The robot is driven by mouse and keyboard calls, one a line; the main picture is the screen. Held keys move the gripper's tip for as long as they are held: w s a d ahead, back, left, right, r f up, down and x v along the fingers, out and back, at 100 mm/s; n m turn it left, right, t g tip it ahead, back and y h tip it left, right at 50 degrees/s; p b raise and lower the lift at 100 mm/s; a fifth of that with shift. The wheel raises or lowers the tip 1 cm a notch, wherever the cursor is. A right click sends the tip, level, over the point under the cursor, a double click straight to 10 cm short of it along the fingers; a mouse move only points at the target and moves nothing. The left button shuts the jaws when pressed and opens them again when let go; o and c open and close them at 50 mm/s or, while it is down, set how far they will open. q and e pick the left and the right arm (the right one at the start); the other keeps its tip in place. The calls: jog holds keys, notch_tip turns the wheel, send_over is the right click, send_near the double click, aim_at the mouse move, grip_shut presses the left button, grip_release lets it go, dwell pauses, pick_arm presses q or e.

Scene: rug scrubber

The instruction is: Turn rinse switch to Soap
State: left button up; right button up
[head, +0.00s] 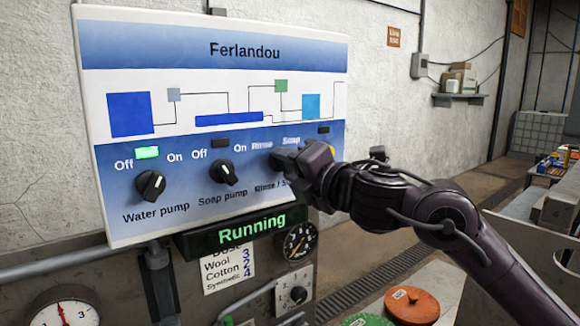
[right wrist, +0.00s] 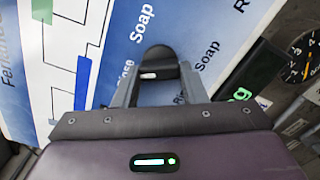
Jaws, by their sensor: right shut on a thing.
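The rinse switch (right wrist: 158,64) is a dark rounded knob on the panel, seen in the right wrist view with a small white mark on it. My right gripper (right wrist: 160,76) is shut on it, one finger on each side. In the head view my right gripper (head: 285,160) covers most of the switch, below the printed words Rinse and Soap. I cannot tell for sure which word the knob points to. The white and blue Ferlandou panel (head: 215,65) carries the switch at its lower right. My left gripper is not in view.
To the left are the soap pump knob (head: 222,172) and the water pump knob (head: 150,186), with a lit green lamp (head: 147,152) above the latter. A display (head: 240,232) below reads Running. A gauge (head: 299,241) sits below my right gripper.

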jog(key=m, duration=0.3)
jog(key=m+p, duration=0.1)
jog(key=m, duration=0.2)
jog(key=shift+r, duration=0.1)
jog(key=m+p, duration=0.2)
jog(key=m, duration=0.3)
jog(key=shift+m+p, duration=0.3)
jog(key=shift+p, duration=0.1)
dwell(0.4)
jog(key=o, duration=1)
